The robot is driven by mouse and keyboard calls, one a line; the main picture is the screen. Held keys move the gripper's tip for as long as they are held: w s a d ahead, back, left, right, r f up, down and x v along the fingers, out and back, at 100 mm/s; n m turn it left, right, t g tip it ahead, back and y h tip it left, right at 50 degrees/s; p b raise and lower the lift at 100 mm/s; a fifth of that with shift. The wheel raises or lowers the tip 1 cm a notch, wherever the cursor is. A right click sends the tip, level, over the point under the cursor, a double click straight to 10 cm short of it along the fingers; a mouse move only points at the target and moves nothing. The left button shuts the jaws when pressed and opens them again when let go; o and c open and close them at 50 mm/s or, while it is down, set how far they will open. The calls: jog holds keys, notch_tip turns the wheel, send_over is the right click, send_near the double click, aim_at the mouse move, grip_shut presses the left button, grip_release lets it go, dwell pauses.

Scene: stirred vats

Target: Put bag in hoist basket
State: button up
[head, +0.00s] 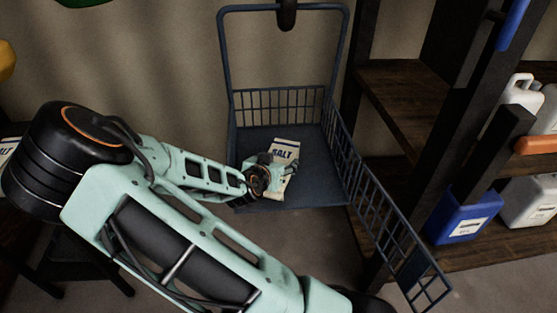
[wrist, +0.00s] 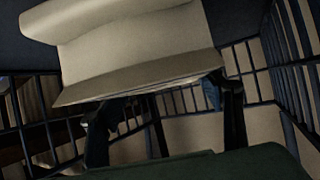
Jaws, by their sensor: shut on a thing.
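The bag (head: 284,152) is pale with a dark "SALT" label. In the head view it is over the floor of the blue hoist basket (head: 318,181), inside its railings. My gripper (head: 277,172) is shut on the bag, reaching in through the basket's near side. In the wrist view the bag (wrist: 140,50) fills the upper middle, between the two dark fingers of my gripper (wrist: 165,105). The basket's bars (wrist: 290,65) show on both sides. I cannot tell whether the bag's underside touches the basket floor.
The basket's gate (head: 385,220) swings out toward the lower right. A dark wooden shelf (head: 405,105) stands close on the right, with a blue container (head: 462,216) and white jugs (head: 523,92). A hook (head: 287,14) is at the basket's top bar.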

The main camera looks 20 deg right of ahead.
jog(key=o, duration=2.1)
jog(key=shift+r, duration=0.15)
jog(key=p+v, duration=0.2)
jog(key=v, duration=0.5)
jog(key=shift+s+a+p, duration=0.15)
jog(key=shift+s+p, duration=0.05)
jog(key=shift+p, duration=0.2)
